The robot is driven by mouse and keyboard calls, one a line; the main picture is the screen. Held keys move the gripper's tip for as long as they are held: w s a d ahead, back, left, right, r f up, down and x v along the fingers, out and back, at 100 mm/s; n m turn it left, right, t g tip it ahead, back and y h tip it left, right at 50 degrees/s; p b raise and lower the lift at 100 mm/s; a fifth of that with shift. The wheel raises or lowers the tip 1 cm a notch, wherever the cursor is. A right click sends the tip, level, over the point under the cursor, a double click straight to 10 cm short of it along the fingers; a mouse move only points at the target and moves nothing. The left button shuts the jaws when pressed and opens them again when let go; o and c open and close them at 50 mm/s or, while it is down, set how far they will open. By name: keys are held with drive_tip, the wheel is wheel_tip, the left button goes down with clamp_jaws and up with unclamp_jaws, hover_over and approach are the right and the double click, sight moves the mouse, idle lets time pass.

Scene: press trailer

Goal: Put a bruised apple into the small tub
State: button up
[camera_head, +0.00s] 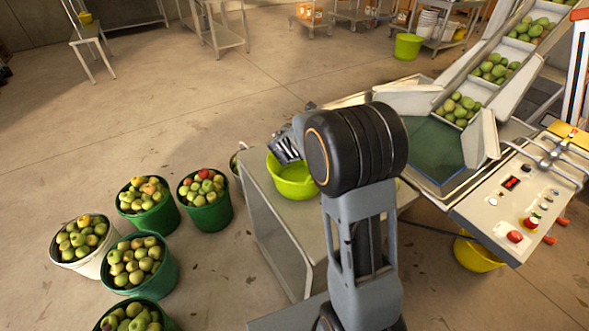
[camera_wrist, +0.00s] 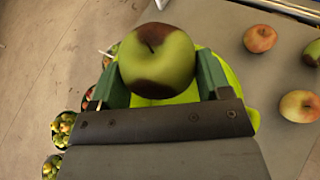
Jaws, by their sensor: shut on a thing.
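A bruised apple (camera_wrist: 157,58), yellow-green with dark brown patches, sits between the two fingers of my gripper (camera_wrist: 155,82) in the wrist view. My gripper is shut on it. The small tub (camera_head: 291,180) is bright yellow-green and stands on the metal table in the head view. In the wrist view the tub (camera_wrist: 243,97) shows behind and below the held apple, partly hidden by my gripper. In the head view my arm hides the apple, and the tub's right part is covered.
Several loose apples (camera_wrist: 260,39) lie on the table (camera_wrist: 210,18) right of the tub. Buckets of apples (camera_head: 205,191) stand on the floor to the left. A sloped conveyor (camera_head: 490,75) and a control panel (camera_head: 520,205) stand to the right. Open floor lies behind.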

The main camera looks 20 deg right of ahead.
drive_tip(key=shift+f+b, duration=1.8)
drive_tip(key=shift+f, duration=0.85)
drive_tip(key=o, duration=1.1)
drive_tip(key=shift+s, duration=0.1)
drive_tip(key=v, duration=1.3)
drive_tip(key=shift+s+a+r, duration=0.2)
drive_tip(key=shift+s+r, duration=0.05)
